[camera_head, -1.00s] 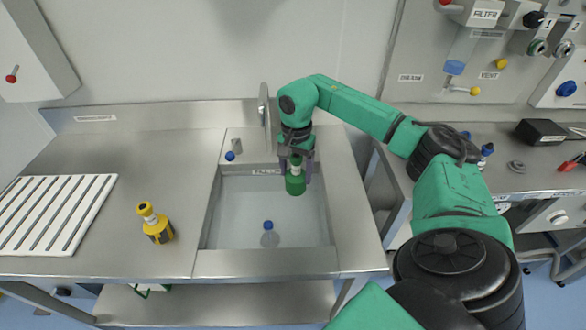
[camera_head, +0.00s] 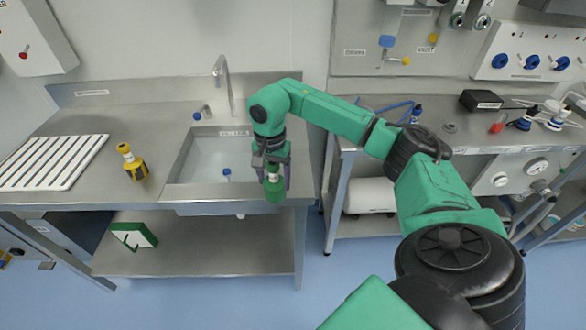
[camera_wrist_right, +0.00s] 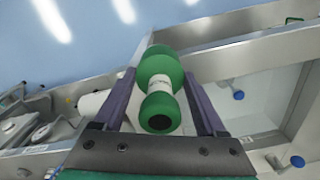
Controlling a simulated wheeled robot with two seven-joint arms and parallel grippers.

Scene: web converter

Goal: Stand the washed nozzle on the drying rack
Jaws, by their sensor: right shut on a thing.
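My right gripper (camera_head: 272,172) is shut on a green nozzle (camera_head: 275,192) with a white label band. The nozzle hangs below the fingers, in front of the sink's front right edge. In the right wrist view the nozzle (camera_wrist_right: 160,68) sits between the two purple-grey fingers, with blue floor beyond it. The drying rack (camera_head: 48,163), a white slatted panel, lies flat on the left end of the steel counter, well to the left of the gripper. No nozzle is seen on it. My left gripper is not in view.
A yellow bottle-like nozzle (camera_head: 134,165) stands between rack and sink. The sink (camera_head: 205,158) holds a small blue-topped item (camera_head: 227,174). A tall tap (camera_head: 224,80) rises behind it. A green-and-white sign (camera_head: 135,236) lies on the lower shelf. Another bench stands right.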

